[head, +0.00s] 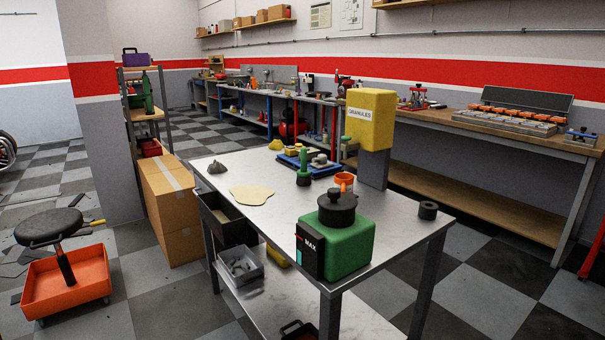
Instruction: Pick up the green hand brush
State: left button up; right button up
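A small green upright item with a slim handle and a wider base (303,168) stands on the metal-topped table (225,165), at the near left edge of a blue tray. It may be the green hand brush, but it is too small to make out bristles. Neither of my grippers shows in the head view.
On the table are a green container with a black lid (350,243), a yellow granules dispenser (370,120), an orange cup (344,180), a black ring (428,210) and a blue tray (322,171). An orange-based stool (65,280) and cardboard boxes (172,205) stand left.

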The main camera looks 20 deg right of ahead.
aim_at(304, 175)
jog(key=u, duration=1.45)
jog(key=i, duration=2.35)
jog(key=z, duration=0.45)
